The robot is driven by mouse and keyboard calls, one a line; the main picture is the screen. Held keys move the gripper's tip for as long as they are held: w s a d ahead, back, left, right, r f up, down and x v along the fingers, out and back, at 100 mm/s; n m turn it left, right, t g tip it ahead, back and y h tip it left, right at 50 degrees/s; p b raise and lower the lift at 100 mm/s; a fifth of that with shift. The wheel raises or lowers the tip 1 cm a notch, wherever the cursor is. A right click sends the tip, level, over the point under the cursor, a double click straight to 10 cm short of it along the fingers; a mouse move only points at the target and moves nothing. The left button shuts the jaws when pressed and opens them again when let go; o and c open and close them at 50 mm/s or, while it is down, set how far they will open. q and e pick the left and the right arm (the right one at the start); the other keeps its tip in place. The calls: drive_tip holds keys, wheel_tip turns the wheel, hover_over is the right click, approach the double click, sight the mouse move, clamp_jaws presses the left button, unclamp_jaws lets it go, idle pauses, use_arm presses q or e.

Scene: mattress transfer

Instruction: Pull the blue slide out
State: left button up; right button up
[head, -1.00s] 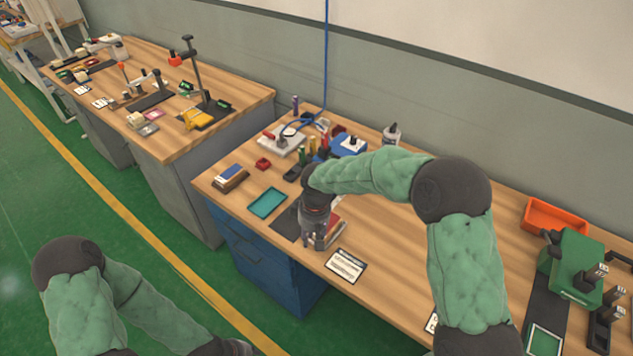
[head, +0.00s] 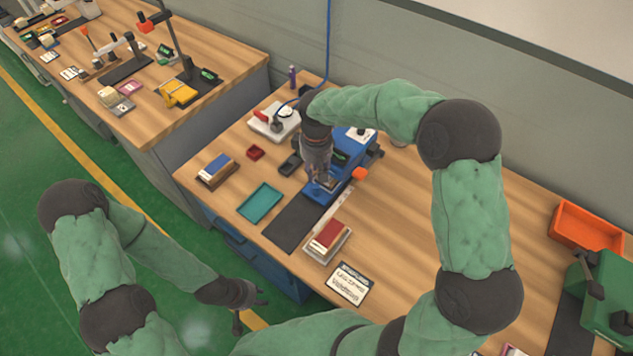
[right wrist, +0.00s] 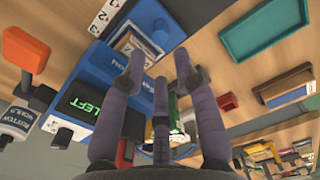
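The blue slide (head: 325,191) sticks out of the front of a blue machine (head: 352,157) on the wooden bench. In the right wrist view the blue machine (right wrist: 88,72) carries a green "LEFT" display, and a light block is seen at the slide just past the fingertips. My right gripper (head: 319,181) is over the slide and partly hides it in the head view. Its fingers (right wrist: 160,65) are apart, with nothing between them; I cannot tell whether they touch the slide. My left gripper (head: 254,304) is open and empty, low in front of the bench.
A dark mat (head: 293,225) lies before the machine, with a teal tray (head: 261,201) to its left. A red-topped block (head: 328,238) and a printed card (head: 347,284) lie nearby. A blue-topped block (head: 217,168) is at left. An orange bin (head: 588,229) stands at right.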

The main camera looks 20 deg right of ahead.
sight(316, 186)
wheel_tip(316, 186, down, 9)
drive_tip(key=shift+f+b, duration=0.1)
drive_tip(key=shift+b, duration=1.1)
clamp_jaws()
